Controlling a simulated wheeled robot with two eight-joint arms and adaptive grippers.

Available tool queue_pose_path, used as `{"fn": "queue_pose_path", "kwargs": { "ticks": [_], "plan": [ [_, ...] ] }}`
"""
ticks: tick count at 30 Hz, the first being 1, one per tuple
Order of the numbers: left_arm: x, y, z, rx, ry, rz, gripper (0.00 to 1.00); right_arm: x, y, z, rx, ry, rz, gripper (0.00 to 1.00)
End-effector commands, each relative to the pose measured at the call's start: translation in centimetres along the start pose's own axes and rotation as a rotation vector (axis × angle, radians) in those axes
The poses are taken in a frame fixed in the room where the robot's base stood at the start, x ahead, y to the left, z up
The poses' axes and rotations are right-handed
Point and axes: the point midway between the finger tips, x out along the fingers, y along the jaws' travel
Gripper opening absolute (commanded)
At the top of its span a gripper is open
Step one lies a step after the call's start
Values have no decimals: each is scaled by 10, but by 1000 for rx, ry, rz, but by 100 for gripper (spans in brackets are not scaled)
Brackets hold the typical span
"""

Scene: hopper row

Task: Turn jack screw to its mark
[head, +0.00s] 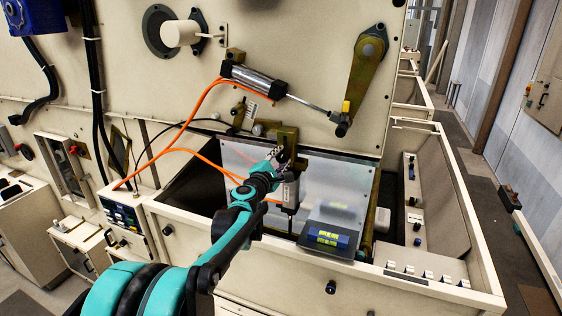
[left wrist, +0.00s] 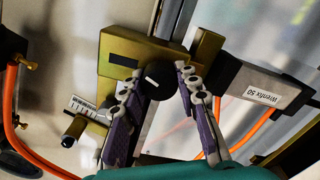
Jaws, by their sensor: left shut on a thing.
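The jack screw's round dark knob (left wrist: 158,74), with a white line on its face, sits at a brass block (left wrist: 119,57) in the left wrist view. My left gripper (left wrist: 160,82) has one finger on each side of the knob and is shut on it. In the head view my left gripper (head: 280,158) reaches the brass bracket (head: 287,135) above the open bin; the knob is hidden there. A small white scale with black marks (left wrist: 89,108) sits beside the block. I cannot tell which mark the screw stands at. My right gripper is out of view.
Above are another cylinder (head: 252,77) and a brass lever (head: 367,65). A level with yellow vials (head: 328,238) rests on a plate at the bin's front.

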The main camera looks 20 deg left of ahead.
Motion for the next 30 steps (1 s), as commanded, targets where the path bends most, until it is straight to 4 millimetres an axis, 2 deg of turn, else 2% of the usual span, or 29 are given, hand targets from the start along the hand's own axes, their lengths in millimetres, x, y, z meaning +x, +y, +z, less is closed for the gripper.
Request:
{"fn": "queue_pose_path", "kwargs": {
  "ticks": [13,30],
  "plan": [
    [0,-1,1,236,-2,-1,2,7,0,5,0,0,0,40],
    [0,-1,1,272,-3,-1,2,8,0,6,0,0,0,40]
  ]
}}
